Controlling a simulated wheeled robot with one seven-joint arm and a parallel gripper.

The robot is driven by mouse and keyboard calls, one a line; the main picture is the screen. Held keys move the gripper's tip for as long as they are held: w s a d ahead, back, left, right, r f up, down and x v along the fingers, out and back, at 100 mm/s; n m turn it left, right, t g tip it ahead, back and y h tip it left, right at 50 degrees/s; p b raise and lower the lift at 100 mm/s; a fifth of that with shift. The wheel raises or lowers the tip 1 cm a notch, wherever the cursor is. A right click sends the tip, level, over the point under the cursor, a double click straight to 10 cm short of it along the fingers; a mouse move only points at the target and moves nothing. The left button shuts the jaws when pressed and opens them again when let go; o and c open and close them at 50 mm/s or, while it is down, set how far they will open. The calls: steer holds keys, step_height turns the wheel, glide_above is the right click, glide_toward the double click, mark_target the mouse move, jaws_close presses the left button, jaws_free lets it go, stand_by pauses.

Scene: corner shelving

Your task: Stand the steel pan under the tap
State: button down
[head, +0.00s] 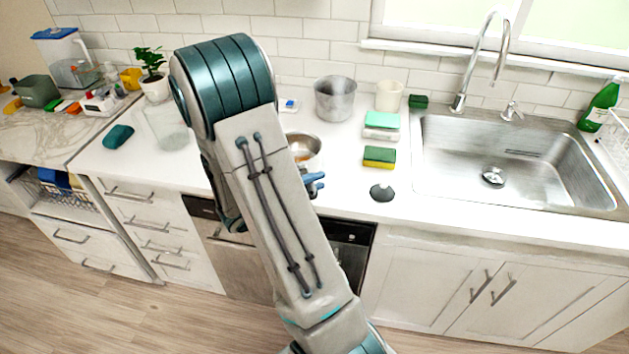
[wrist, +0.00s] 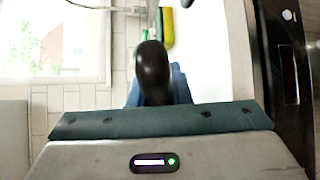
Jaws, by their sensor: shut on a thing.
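The steel pan (head: 307,147) is on or just above the white counter in the head view, partly hidden behind my arm. My gripper (head: 315,183) has blue fingers and is at the near side of the pan. In the wrist view a black handle (wrist: 153,68) stands between the blue fingers, and my gripper (wrist: 158,88) is shut on it. The pan's bowl cannot be made out in the wrist view. The tap (head: 484,58) arches over the empty steel sink (head: 545,145) at the right, well apart from the pan.
A tall steel pot (head: 335,100), a cream cup (head: 389,96), sponges (head: 379,157) and a dark stopper (head: 382,192) stand between pan and sink. A green bottle (head: 600,105) is right of the sink. A glass jar (head: 168,130) and a plant (head: 152,70) are left.

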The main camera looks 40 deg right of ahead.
steer(key=c, duration=1.3)
jaws_free()
steer(key=shift+c, duration=0.2)
steer(key=a+r+b, duration=0.2)
steer(key=a+b, duration=0.1)
steer(key=a, duration=0.8)
steer(key=s+a+r+m+g+y, duration=0.2)
steer(key=s+g+y, duration=0.1)
steer(key=s+y, duration=0.5)
steer(key=s+a+r+t+y, duration=0.3)
steer(key=a+t+y, duration=0.3)
steer(key=a, duration=0.4)
steer(key=shift+s+r+y, duration=0.15)
steer(key=shift+r+y, duration=0.25)
steer(key=shift+y, duration=0.5)
